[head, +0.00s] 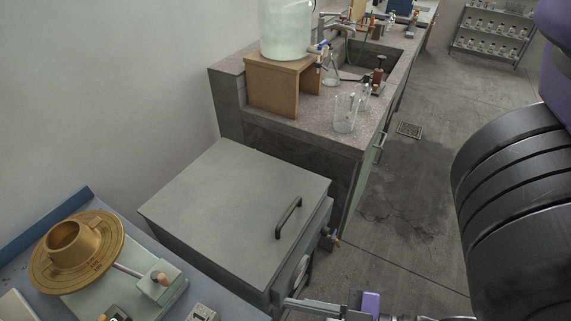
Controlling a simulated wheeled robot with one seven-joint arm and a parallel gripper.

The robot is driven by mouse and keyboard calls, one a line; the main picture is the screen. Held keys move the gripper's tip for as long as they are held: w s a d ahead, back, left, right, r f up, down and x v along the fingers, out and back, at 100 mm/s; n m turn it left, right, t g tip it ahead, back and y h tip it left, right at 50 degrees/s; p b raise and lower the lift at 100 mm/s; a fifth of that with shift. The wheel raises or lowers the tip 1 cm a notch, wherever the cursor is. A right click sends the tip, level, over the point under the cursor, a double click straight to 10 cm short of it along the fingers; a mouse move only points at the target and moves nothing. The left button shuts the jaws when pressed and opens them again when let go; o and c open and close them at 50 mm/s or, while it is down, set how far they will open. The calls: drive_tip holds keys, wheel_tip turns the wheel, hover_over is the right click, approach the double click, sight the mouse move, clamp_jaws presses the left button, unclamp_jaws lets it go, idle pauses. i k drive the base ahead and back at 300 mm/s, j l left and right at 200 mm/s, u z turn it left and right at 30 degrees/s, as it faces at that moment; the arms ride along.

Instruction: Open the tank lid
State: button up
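The tank (325,222) is a grey-green box standing on the floor in front of the concrete bench. Its flat lid (225,210) lies shut on top, with a black bar handle (288,218) near the right edge. My gripper (303,306) shows only in part at the bottom edge of the head view, in front of the tank's near right corner and below the handle in the picture. It appears apart from the handle. The frame cuts it off, so its opening cannot be made out.
A blue-grey table (222,295) with a brass flanged instrument (75,252) stands close at the lower left. The bench behind holds a wooden stand (262,85), a large translucent vessel (287,30) and glass beakers (346,113). Floor (400,240) to the right is clear.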

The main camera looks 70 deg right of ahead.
sight(241, 208)
drive_tip(key=z, duration=0.8)
